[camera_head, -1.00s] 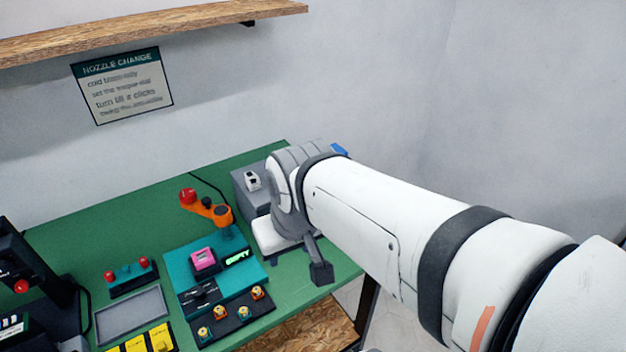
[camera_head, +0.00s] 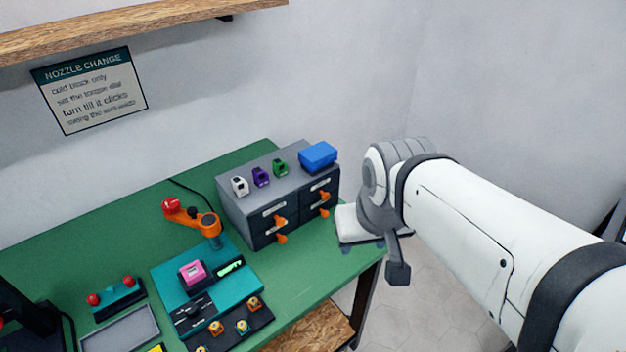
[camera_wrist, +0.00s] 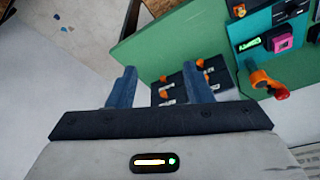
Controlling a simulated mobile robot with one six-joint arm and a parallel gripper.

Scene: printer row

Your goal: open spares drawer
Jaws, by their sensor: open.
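A grey drawer cabinet (camera_head: 236,212) stands at the back right of the green bench in the head view. Its several dark drawer fronts have orange handles and pale labels too small to read; they look flush. I cannot tell which one is the spares drawer. A front handle (camera_head: 279,221) and a right-hand handle (camera_head: 325,197) show clearly. My gripper (camera_head: 362,246) is right of the cabinet, near the bench's right edge, its fingertips unclear there. In the wrist view my gripper (camera_wrist: 158,70) is open and empty, with the drawer fronts (camera_wrist: 170,90) seen beyond and between its fingers.
A blue box (camera_head: 318,156) and small white, purple and green blocks sit on the cabinet. An orange arm (camera_head: 196,219) with a red knob and a teal station (camera_head: 170,280) stand left of it. Floor lies open beyond the bench's right edge.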

